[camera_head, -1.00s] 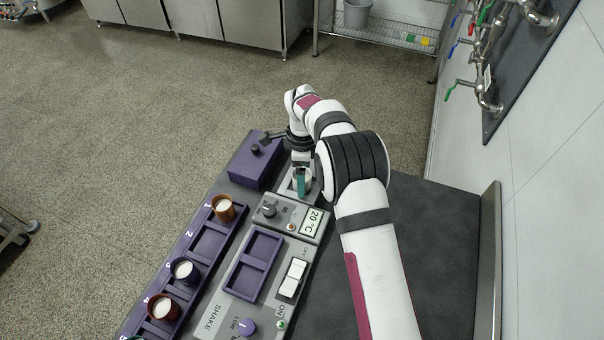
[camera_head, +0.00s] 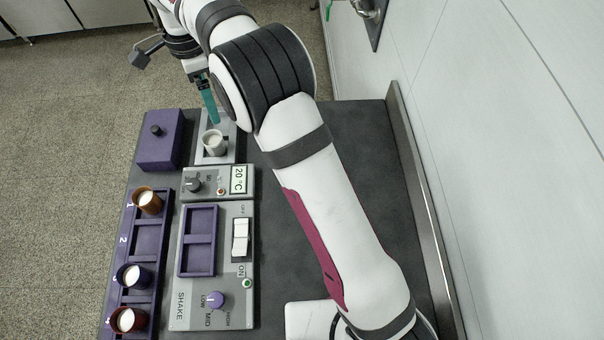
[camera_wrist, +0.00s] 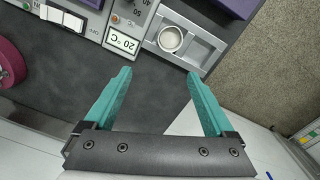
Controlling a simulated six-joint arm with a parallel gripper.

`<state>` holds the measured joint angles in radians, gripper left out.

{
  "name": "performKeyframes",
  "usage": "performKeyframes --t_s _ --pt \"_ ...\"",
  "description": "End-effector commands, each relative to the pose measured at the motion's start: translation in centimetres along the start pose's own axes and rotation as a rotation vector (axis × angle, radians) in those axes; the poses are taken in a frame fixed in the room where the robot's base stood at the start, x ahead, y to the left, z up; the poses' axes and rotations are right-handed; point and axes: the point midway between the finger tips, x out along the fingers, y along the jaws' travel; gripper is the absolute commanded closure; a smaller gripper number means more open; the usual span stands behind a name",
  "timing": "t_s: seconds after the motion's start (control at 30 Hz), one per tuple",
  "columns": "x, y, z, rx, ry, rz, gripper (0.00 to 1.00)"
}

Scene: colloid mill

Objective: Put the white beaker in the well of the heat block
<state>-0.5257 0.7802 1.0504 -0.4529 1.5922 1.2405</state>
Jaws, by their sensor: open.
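The white beaker (camera_head: 214,142) stands upright on the heat block (camera_head: 231,153), behind the 20 °C control panel, with pale contents inside. In the wrist view the beaker (camera_wrist: 170,39) sits in one recess of the heat block (camera_wrist: 210,52), next to an empty recess. My gripper (camera_head: 213,118) is above and behind the beaker in the head view. In the wrist view my gripper (camera_wrist: 158,72) has its teal fingers wide apart with nothing between them. The beaker lies beyond the fingertips, apart from them.
A purple rack (camera_head: 151,231) at the left holds brown, dark blue and red-brown cups. A purple box (camera_head: 160,143) stands left of the heat block. The shaker (camera_head: 222,272) with switch and knob is in front. The dark bench top to the right is mostly clear under my arm.

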Motion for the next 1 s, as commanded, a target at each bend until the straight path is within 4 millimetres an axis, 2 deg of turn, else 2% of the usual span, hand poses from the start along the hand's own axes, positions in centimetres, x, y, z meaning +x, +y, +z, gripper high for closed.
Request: performKeyframes --t_s 0.03,0.07,0.1,0.17,0.2,0.27,0.3,0.4,0.43,0.5,0.6,1.0 --pt "-2.3 1.9 -2.2 -0.039 -0.011 -0.005 0.11" --pt "-3.6 3.6 -3.7 -0.081 -0.020 -0.007 0.11" --pt "-5.3 6.5 -5.7 -0.142 -0.033 -0.010 0.11" --pt "-7.2 11.7 -8.2 -0.240 -0.053 -0.019 0.11" --pt "-7.9 15.4 -9.5 -0.307 -0.065 -0.029 0.11" --pt "-8.1 21.1 -10.6 -0.406 -0.082 -0.046 0.11" --pt "-7.6 24.7 -10.9 -0.467 -0.091 -0.059 0.11" --pt "-5.5 31.6 -10.5 -0.594 -0.103 -0.088 0.11" --pt "-4.9 33.0 -10.3 -0.623 -0.104 -0.095 0.11" --pt "-3.6 35.4 -9.7 -0.672 -0.108 -0.107 0.11" --pt "-2.7 36.7 -9.4 -0.706 -0.109 -0.114 0.11" --pt "-2.6 36.8 -9.3 -0.711 -0.111 -0.112 0.11"
